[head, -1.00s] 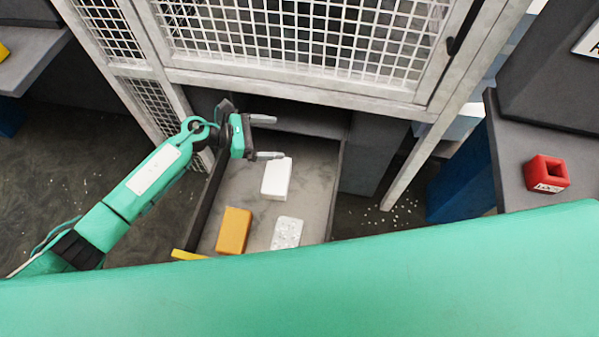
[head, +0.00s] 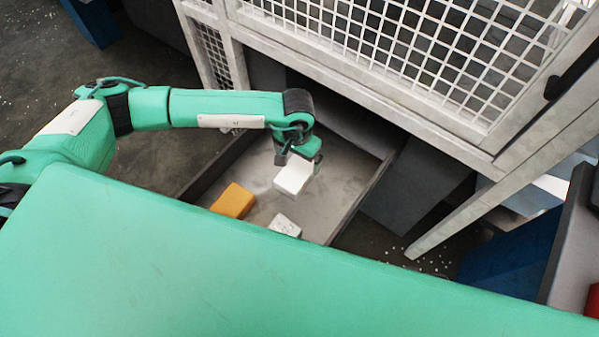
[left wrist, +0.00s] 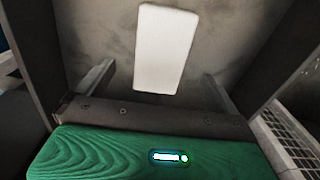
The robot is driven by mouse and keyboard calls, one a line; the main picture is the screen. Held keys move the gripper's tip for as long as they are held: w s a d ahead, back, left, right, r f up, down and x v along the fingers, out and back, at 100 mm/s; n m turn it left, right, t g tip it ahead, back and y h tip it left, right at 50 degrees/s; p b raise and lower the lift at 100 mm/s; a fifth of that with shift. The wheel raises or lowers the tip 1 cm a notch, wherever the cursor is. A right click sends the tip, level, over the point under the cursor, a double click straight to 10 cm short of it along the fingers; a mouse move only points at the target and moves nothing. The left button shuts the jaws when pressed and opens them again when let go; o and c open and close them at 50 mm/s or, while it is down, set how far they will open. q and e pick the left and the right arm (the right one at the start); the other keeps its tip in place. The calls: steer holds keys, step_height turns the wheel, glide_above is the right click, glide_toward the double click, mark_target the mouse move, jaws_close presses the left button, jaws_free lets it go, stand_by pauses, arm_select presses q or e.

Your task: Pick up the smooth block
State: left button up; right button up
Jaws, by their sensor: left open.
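The smooth white block (head: 294,175) lies in the grey tray, and it also shows in the left wrist view (left wrist: 165,48). My left gripper (head: 301,163) is over the tray at the block's far side, pointing down. In the left wrist view the open fingers (left wrist: 155,85) stand to either side of the block's near end, with nothing between them touching the block that I can see. The height gap is hard to judge. My right gripper is not in view.
An orange block (head: 233,200) and a speckled white block (head: 285,225) lie nearer in the same tray (head: 345,165), which has raised dark walls. A white mesh guard frame (head: 340,70) stands just behind the tray. A red object (head: 593,300) is at the right edge.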

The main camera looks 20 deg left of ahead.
mark_target(297, 169)
arm_select(q)
steer(key=f, duration=0.8)
steer(key=shift+w, duration=0.25)
steer(key=shift+r, duration=0.1)
steer(key=shift+a, duration=0.1)
steer(key=c, duration=1.1)
